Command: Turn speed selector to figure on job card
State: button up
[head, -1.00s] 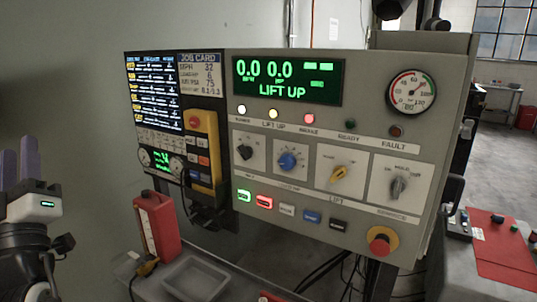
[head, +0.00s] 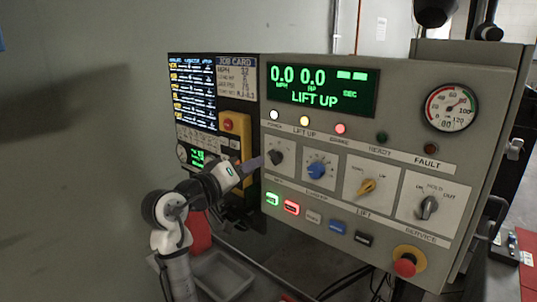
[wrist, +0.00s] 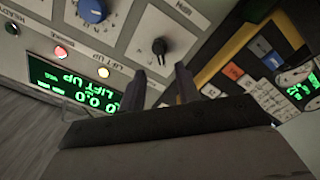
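The speed selector (head: 275,157) is a small black knob on a white plate, leftmost in the panel's knob row. In the wrist view the black knob (wrist: 159,46) is upside down, near lettering that looks like MPH. My gripper (head: 254,163) is just left of the knob in the head view. In the wrist view my gripper (wrist: 160,70) is open, with the knob beyond the gap between its two fingers, apparently untouched. The job card (head: 237,78) hangs at the panel's upper left; its MPH figure looks like 32, in small print. The display (head: 320,89) reads 0.0, 0.0 and LIFT UP.
A blue knob (head: 317,170), a yellow knob (head: 366,187) and a grey knob (head: 427,207) sit to the right. Lit buttons (head: 291,207) run below. A red emergency stop (head: 404,267) is lower right. A yellow pendant (head: 236,130) hangs close behind my arm.

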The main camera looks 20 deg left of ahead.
aim_at(271, 158)
jog(key=p+x, duration=0.1)
jog(key=x, duration=0.5)
jog(key=shift+w+p, duration=0.25)
jog(key=shift+p, duration=0.1)
grip_shut()
